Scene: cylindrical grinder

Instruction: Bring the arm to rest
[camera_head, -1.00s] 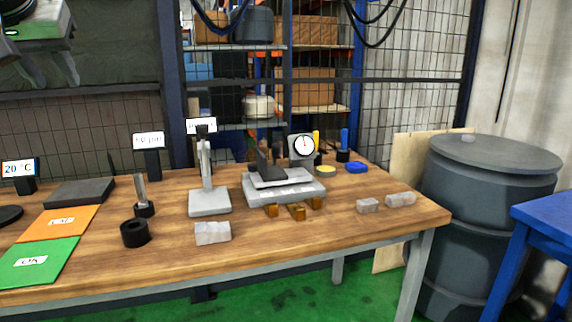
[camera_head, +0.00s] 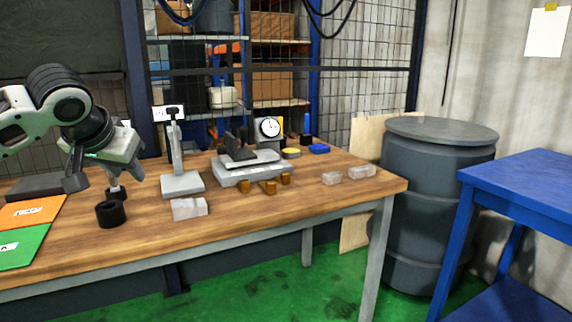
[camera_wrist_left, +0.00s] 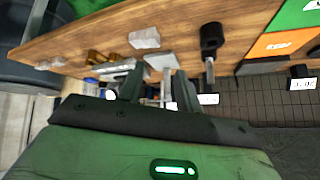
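My left arm comes in from the left in the head view, and its gripper (camera_head: 105,176) hangs over the left part of the workbench (camera_head: 250,215). In the left wrist view the two dark fingers (camera_wrist_left: 157,92) stand apart, with nothing seen held between them. My right gripper is not in view.
A gauge stand (camera_head: 182,182) and a dial-gauge fixture (camera_head: 250,172) stand to the right. A grey drum (camera_head: 430,200) and a blue table (camera_head: 525,185) flank the bench.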

